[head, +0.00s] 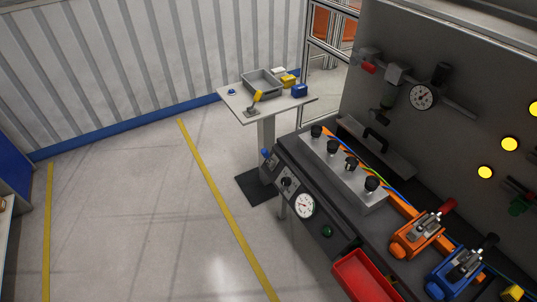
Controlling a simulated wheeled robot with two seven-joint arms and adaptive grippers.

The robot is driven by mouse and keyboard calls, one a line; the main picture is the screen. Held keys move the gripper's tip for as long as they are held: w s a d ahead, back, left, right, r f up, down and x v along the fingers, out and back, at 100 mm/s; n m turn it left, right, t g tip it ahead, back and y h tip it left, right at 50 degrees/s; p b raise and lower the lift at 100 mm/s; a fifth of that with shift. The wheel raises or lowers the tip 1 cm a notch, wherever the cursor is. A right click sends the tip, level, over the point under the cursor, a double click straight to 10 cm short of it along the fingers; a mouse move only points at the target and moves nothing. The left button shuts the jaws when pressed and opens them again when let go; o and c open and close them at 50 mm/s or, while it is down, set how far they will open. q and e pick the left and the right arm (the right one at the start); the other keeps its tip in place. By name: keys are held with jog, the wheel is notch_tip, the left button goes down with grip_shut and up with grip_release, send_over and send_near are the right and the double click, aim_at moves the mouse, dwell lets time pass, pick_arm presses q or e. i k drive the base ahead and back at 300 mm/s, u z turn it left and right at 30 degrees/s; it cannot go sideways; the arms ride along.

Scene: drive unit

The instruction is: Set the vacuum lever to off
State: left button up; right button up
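Neither of my grippers is in the head view. No lever carries a readable vacuum label, so I cannot tell for sure which one is the vacuum lever. On the sloped front panel of the drive unit, a small blue handle (266,154) sits at the far end. Beside it is a black knob or lever on a dial (287,183), then a round white gauge (303,206) and a green button (327,231). The setting of the dial is too small to read. On the back wall, a red-handled valve (369,66) sits on a pipe with another gauge (422,97).
An orange clamp (416,240) and a blue clamp (455,271) stand on the bench, right. A grey block with several black knobs (345,175) lies behind the front panel. A red bin (362,277) hangs in front. A side table (237,101) stands beyond. The floor left is clear.

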aim_at(264, 152)
jog(key=u, duration=1.1)
jog(key=i, duration=1.05)
jog(key=z, duration=2.3)
